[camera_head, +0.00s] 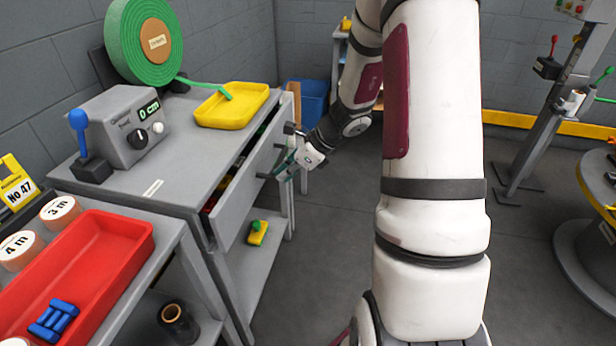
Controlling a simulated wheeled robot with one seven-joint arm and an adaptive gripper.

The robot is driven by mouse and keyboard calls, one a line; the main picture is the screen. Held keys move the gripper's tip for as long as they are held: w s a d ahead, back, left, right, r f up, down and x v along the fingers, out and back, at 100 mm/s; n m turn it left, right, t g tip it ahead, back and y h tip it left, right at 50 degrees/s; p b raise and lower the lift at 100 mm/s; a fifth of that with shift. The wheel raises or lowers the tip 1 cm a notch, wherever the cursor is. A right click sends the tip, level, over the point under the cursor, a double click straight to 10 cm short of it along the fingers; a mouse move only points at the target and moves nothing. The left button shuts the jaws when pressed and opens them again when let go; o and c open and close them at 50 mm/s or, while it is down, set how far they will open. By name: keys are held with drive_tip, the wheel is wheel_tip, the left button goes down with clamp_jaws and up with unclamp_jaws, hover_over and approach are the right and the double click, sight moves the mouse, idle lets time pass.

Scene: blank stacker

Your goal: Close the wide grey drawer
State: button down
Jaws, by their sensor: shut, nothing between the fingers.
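The wide grey drawer (238,203) sits under the top of the grey workbench and stands partly open. A gap shows between its front panel and the bench top, with some coloured things inside. My gripper (277,172) is shut and empty at the outer side of the drawer front, towards its far end by the dark handle. I cannot tell whether the fingers touch the drawer or handle. My white arm reaches down to it from the upper right.
On the bench stand a yellow tray (251,104), a green reel (138,58) and a grey control box (118,130). A red tray (118,228) is on the near table. A green-and-yellow item (258,232) lies on the lower shelf. Floor right of the bench is clear.

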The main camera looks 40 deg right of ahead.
drive_tip(key=shift+w+a, duration=0.85)
drive_tip(key=shift+w, duration=0.25)
